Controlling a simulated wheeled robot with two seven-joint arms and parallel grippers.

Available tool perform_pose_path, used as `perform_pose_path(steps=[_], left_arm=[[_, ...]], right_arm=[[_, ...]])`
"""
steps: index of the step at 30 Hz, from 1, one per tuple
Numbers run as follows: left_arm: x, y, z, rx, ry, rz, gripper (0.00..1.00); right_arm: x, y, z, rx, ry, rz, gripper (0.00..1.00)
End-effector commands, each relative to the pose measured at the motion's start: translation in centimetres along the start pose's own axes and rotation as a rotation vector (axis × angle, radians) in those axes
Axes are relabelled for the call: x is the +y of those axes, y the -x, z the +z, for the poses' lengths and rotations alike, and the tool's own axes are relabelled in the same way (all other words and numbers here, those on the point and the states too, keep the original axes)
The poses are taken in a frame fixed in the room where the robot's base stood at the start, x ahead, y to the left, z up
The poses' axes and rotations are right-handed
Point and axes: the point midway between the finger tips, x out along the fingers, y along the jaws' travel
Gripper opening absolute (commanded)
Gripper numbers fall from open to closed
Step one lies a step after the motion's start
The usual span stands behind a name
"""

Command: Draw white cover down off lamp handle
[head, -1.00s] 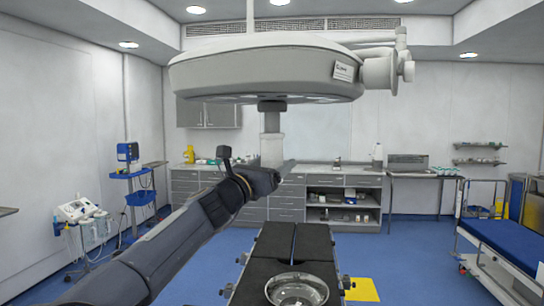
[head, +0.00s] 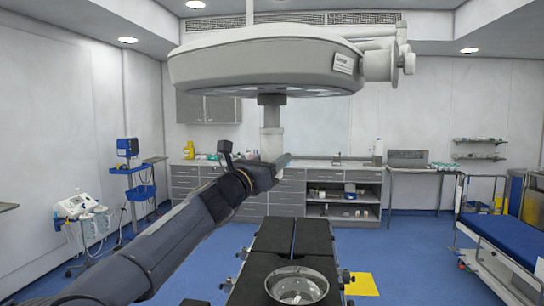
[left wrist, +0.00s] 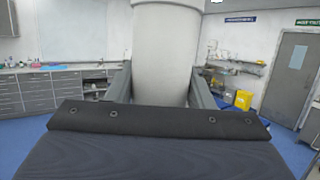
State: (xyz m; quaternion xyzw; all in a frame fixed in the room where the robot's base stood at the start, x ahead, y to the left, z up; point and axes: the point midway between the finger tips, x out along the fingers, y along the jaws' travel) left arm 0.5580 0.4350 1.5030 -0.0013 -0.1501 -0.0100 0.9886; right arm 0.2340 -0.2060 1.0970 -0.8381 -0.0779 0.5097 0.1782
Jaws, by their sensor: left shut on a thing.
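The surgical lamp (head: 265,68) hangs overhead with its handle (head: 271,112) pointing down from its middle. The handle's upper part shows grey and bare. The white cover (head: 271,143), a pale cylinder, is around the lower part, its top edge below the lamp head. My left gripper (head: 277,163) is shut on the lower part of the cover. In the left wrist view the cover (left wrist: 167,50) stands upright between the two fingers of the left gripper (left wrist: 162,88). The cover's lower end is hidden by the gripper. My right gripper is not in view.
Below is the black operating table (head: 275,240) with a metal bowl (head: 297,287) on it. Grey cabinets (head: 325,180) line the back wall. A blue bed (head: 505,240) is at right and a device cart (head: 85,220) at left. Air around the handle is clear.

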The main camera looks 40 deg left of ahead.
Motion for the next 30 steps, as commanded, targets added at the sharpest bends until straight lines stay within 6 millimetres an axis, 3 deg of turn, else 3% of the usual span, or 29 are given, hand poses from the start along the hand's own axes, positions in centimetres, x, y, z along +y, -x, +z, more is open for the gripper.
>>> perform_pose_path(steps=[30], left_arm=[[0.0,1.6,-5.2,0.001,0.000,0.000,0.31]], right_arm=[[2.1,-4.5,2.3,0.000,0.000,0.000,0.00]])
